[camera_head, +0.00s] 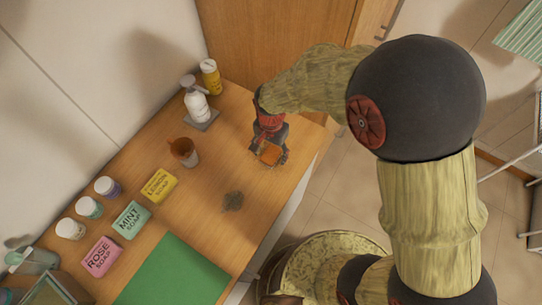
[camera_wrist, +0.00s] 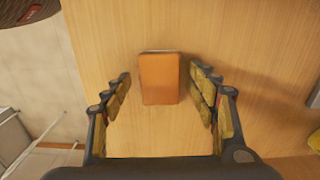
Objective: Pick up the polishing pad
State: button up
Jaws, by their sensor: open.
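An orange rectangular pad (camera_wrist: 160,80), which looks like the polishing pad, lies flat on the wooden counter in the wrist view. In the head view the orange pad (camera_head: 270,154) is near the counter's front edge, partly hidden by my gripper (camera_head: 268,148). My gripper is open above it, with a finger (camera_wrist: 115,97) on the left and one (camera_wrist: 206,92) on the right in the wrist view. The pad appears between the fingertips and slightly beyond them, with gaps on both sides. I cannot tell the exact height of the fingertips above the counter.
A white pump bottle (camera_head: 197,106) and yellow bottle (camera_head: 210,77) are behind. A green mat (camera_head: 175,275) lies front left.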

jog(key=shift+f, duration=0.3)
jog(key=shift+r, duration=0.1)
jog(key=shift+c, duration=1.2)
jog(key=c, duration=1)
